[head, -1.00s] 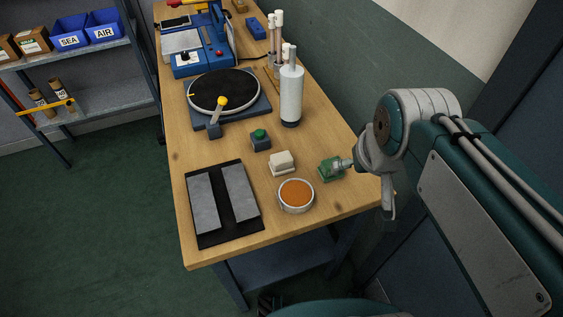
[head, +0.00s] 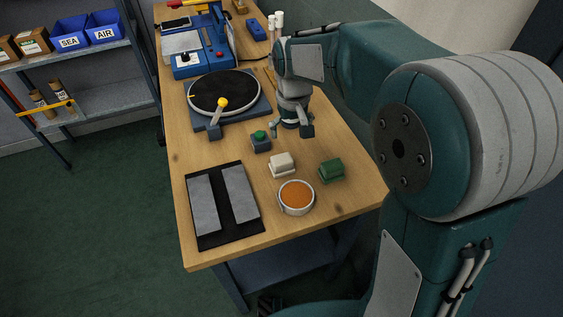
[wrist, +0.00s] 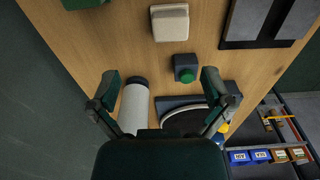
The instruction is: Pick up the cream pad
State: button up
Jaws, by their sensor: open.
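The cream pad (head: 282,163) is a small pale block on the wooden table, between the green pad and the grey-and-black mat. It also shows at the top of the wrist view (wrist: 170,23). My gripper (head: 292,130) is open and empty above the table, behind the cream pad in the head view and apart from it. In the wrist view its two fingers (wrist: 160,88) are spread wide. The green pad (head: 331,170) lies just right of the cream pad, and its edge shows in the wrist view (wrist: 85,3).
A round dish of orange material (head: 296,197) sits in front of the cream pad. A green-button box (head: 260,141) stands behind it. The black turntable (head: 224,92) and a mat with grey strips (head: 223,204) are left. A white cylinder (wrist: 134,108) shows between my fingers.

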aim_at(282, 158)
jog(key=w+a+f, duration=0.1)
jog(key=f, duration=0.1)
jog(key=shift+w+a+f+g, duration=0.3)
jog(key=shift+w+a, duration=0.05)
jog(key=shift+a, duration=0.05)
notch_tip(282, 158, down, 11)
jog(key=shift+s+a+r, duration=0.15)
jog(key=c, duration=1)
